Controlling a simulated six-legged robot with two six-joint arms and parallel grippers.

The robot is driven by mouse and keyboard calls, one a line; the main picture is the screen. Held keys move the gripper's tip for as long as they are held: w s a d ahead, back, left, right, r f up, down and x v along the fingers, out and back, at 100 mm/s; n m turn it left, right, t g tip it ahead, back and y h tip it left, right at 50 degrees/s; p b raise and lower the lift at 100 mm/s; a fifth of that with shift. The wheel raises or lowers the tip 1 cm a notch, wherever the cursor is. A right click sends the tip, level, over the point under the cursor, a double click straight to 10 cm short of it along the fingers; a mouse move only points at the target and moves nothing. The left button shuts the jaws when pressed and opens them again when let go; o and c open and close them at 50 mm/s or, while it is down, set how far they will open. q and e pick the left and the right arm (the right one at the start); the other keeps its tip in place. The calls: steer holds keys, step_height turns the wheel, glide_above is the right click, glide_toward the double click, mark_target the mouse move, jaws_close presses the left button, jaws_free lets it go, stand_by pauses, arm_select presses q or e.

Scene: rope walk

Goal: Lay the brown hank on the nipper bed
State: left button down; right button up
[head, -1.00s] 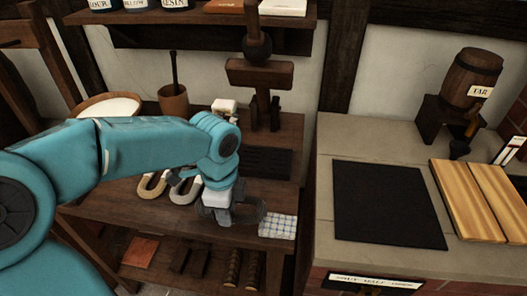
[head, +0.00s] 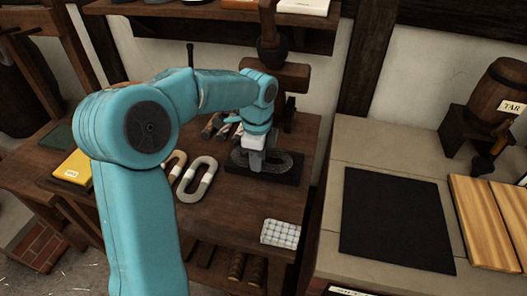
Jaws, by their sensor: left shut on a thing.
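The brown hank (head: 279,161), which looks very dark here, is an oval loop in my left gripper (head: 256,163). The gripper is shut on its left part, pointing down. The nipper bed (head: 289,179), a dark flat block on the wooden bench, is directly under the hank and partly hidden by it. I cannot tell whether the hank touches the bed or is just above it. My right gripper is not in view.
A tan hank (head: 174,166) and a pale grey hank (head: 196,182) lie left of the bed. A checked cloth (head: 281,233) lies at the bench's front right. A wooden post tool (head: 276,76) stands behind the bed. A black mat (head: 397,222) lies on the stone counter.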

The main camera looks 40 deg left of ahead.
arm_select(q)
steer(key=w, duration=0.1)
steer(key=w+a, duration=0.2)
steer(key=shift+w+p, duration=0.35)
step_height(320, 180, down, 4)
steer(key=shift+r, duration=0.2)
steer(key=shift+f, duration=0.2)
steer(key=c, duration=0.9)
jaws_free()
steer(key=shift+c, duration=0.2)
steer(key=shift+r, duration=0.1)
